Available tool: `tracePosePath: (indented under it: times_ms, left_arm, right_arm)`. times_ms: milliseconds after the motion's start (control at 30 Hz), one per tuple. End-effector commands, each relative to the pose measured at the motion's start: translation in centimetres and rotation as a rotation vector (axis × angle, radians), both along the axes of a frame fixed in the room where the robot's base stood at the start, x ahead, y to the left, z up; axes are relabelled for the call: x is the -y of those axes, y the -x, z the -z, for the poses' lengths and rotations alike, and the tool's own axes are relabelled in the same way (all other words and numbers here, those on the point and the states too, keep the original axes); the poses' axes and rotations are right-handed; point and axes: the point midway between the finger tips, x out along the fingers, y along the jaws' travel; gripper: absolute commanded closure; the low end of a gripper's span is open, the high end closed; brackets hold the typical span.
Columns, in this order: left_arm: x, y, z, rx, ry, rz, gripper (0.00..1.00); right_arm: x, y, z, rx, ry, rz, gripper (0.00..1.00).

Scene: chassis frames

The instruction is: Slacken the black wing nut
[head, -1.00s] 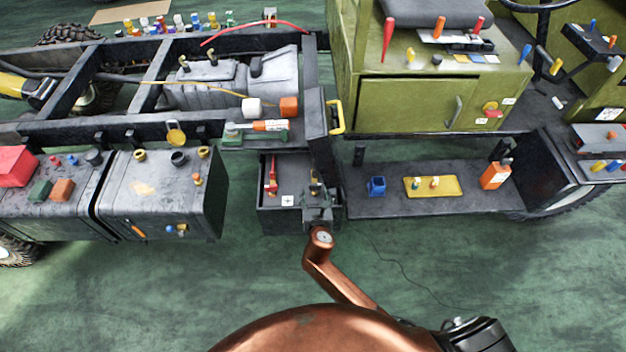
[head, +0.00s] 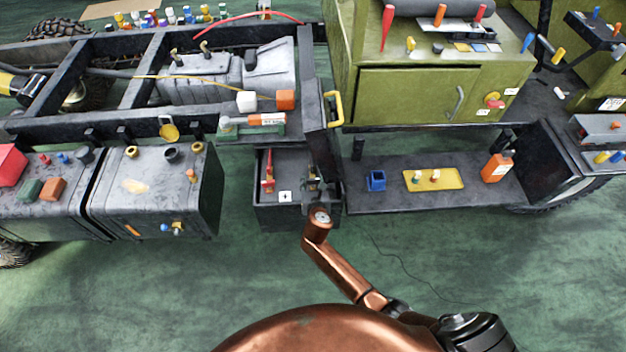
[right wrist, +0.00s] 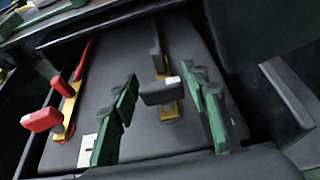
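The black wing nut (right wrist: 160,92) sits on a brass-coloured clamp (right wrist: 168,110) on the grey battery top, in the right wrist view. My right gripper (right wrist: 161,108) is open, with one green finger pad to the left of the wing nut and one to the right. Gaps show between the pads and the nut. In the head view my right gripper (head: 315,190) is over the battery box (head: 268,212), small and dark, and largely hides the nut there. My left gripper is not in view.
A red wing nut (right wrist: 42,119) on its own clamp stands left of the gripper. Box walls (right wrist: 285,95) rise close on the right. A dark upright post (head: 318,110) stands right behind the gripper. Open floor (head: 150,290) lies in front.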

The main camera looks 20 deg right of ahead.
Motion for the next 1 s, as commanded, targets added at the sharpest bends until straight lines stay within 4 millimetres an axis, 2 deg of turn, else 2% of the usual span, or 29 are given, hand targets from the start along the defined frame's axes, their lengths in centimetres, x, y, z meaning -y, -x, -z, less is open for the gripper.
tracePosePath:
  times_ms: [67, 400, 567, 733, 1000]
  left_arm:
    - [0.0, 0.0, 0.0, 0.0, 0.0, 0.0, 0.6]
    - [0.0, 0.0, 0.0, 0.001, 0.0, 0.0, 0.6]
    - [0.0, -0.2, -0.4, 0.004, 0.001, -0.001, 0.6]
    - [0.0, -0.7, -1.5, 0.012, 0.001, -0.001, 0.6]
    - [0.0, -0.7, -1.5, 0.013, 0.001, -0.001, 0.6]
  right_arm:
    - [0.0, 0.0, 0.0, 0.0, 0.0, 0.0, 0.65]
    - [0.0, 0.0, 0.0, 0.0, 0.0, 0.0, 0.88]
    - [-0.1, 0.0, 0.0, -0.004, 0.0, 0.024, 0.89]
    - [-0.2, -0.1, -0.3, -0.003, 0.0, 0.151, 0.89]
    - [0.0, 0.0, 0.1, -0.002, 0.0, 0.336, 0.89]
